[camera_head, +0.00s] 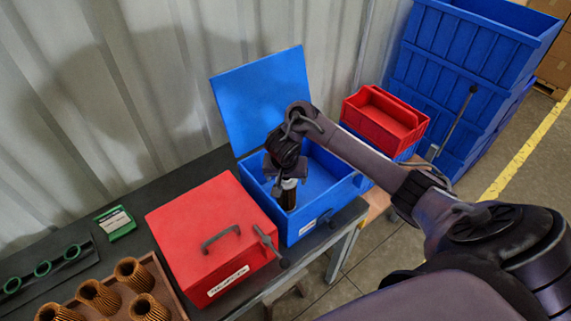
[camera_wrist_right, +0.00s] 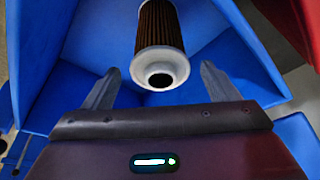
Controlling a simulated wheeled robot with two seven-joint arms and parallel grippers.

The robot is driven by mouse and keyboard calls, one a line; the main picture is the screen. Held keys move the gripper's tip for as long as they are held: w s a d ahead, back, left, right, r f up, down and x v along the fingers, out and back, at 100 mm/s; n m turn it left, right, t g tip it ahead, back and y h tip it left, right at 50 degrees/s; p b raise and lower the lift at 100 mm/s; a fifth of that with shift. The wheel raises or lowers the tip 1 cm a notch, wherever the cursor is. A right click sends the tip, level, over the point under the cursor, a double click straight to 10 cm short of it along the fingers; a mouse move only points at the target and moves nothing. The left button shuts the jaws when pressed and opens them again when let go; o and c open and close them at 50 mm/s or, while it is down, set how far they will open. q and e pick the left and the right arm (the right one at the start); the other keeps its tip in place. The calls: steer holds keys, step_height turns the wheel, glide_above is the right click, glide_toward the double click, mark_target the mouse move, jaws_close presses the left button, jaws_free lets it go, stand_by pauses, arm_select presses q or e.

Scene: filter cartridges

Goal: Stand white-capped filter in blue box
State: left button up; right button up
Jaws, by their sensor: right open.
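The blue box (camera_head: 331,173) stands on the dark table with its lid (camera_head: 262,97) raised. The white-capped filter (camera_head: 288,196) has a dark brown pleated body and is inside the box, upright near its left side. In the right wrist view, the filter (camera_wrist_right: 161,48) shows its white end cap with a dark hole facing the camera. My right gripper (camera_wrist_right: 158,82) is open, with its two fingers apart on either side of the cap and a visible gap to each. In the head view, my right gripper (camera_head: 286,178) is over the box at the filter's top. My left gripper is not in view.
A shut red box (camera_head: 205,215) with a handle stands left of the blue box. A wooden tray (camera_head: 167,269) with several tan filters is at the front left. A green item (camera_head: 115,223) lies behind it. Red bins (camera_head: 384,118) and stacked blue crates (camera_head: 461,45) are at right.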

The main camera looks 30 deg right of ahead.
steer(key=p+v, duration=0.4)
steer(key=v, duration=0.2)
steer(key=shift+w+d, duration=0.1)
steer(key=shift+r+p, duration=0.35)
steer(key=shift+r, duration=0.35)
steer(key=shift+s+a+r, duration=0.15)
steer(key=shift+s+a, duration=0.1)
steer(key=shift+s, duration=0.1)
